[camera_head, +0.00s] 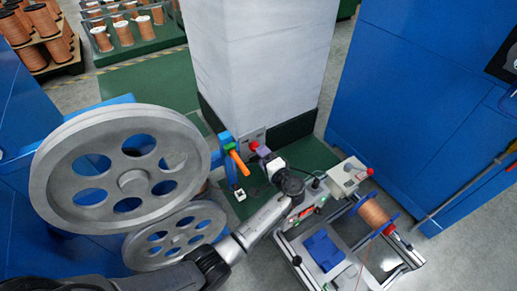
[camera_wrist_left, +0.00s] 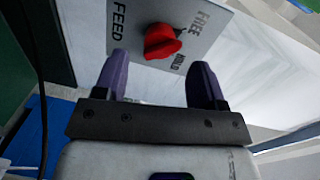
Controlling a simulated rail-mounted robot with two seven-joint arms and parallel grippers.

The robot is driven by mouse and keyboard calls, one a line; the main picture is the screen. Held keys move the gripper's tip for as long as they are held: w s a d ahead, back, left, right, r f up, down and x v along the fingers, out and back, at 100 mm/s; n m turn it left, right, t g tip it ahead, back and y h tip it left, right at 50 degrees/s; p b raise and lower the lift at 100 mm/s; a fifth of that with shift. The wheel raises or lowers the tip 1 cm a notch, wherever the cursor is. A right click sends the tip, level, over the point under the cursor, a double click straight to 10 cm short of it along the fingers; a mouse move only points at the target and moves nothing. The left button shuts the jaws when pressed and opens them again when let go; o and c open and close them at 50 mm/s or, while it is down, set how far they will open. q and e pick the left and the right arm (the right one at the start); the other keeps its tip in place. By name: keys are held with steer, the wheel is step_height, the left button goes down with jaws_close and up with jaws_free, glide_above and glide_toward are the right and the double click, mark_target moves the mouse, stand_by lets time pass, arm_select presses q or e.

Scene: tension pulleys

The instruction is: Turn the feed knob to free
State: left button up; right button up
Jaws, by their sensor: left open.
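The feed knob (camera_wrist_left: 162,42) is red and sits on a pale panel (camera_wrist_left: 205,22) in the left wrist view. The panel carries the words FEED at its left, FREE at its upper right and HOLD at its lower right. I cannot tell for sure which word the knob points at. In the head view the knob (camera_head: 254,145) is a small red spot beside the white column. My left gripper (camera_wrist_left: 161,62) is open and empty, with its purple fingers spread before the knob and apart from it. In the head view my left gripper (camera_head: 264,152) is close to the knob. My right gripper is not seen.
Large grey pulley wheels (camera_head: 130,182) stand at the left. An orange handle (camera_head: 240,164) is just left of the knob. A copper wire spool (camera_head: 373,213) on a machine frame stands at the right. A white column (camera_head: 262,60) rises behind the panel.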

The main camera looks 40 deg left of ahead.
arm_select(q)
steer(key=p+v, duration=0.2)
steer(key=v, duration=0.7)
steer(key=shift+d+p, duration=0.4)
steer(key=shift+s, duration=0.15)
